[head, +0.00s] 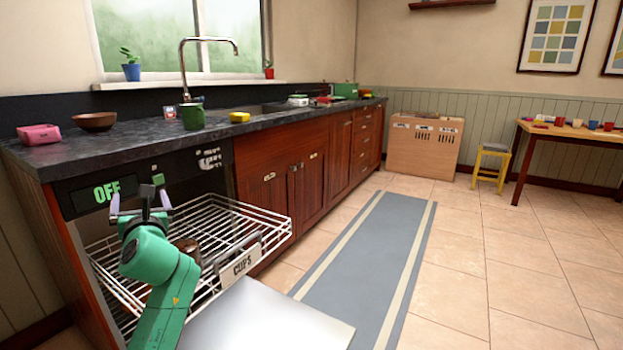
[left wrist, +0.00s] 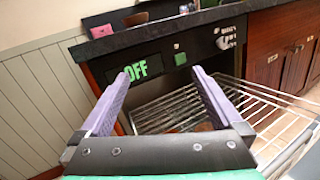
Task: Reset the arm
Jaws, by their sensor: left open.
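My left gripper (head: 140,204) is open and empty in the head view, in front of the dishwasher's dark panel (head: 82,195) with green "OFF" letters. In the left wrist view its two purple fingers (left wrist: 160,82) stand wide apart with nothing between them. The panel (left wrist: 157,80) shows past the fingertips. A white wire rack (head: 270,221) with a "CUPS" label is pulled out below and right of the gripper. A dark brown round thing (head: 187,246) sits in the rack, partly hidden by my green arm. My right gripper is in neither view.
The open door (head: 270,318) lies flat below the rack. The dark counter (head: 120,140) above holds a pink container (head: 38,134), a brown bowl (head: 94,122) and a green cup (head: 192,116). A grey runner (head: 375,255) and free floor lie to the right.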

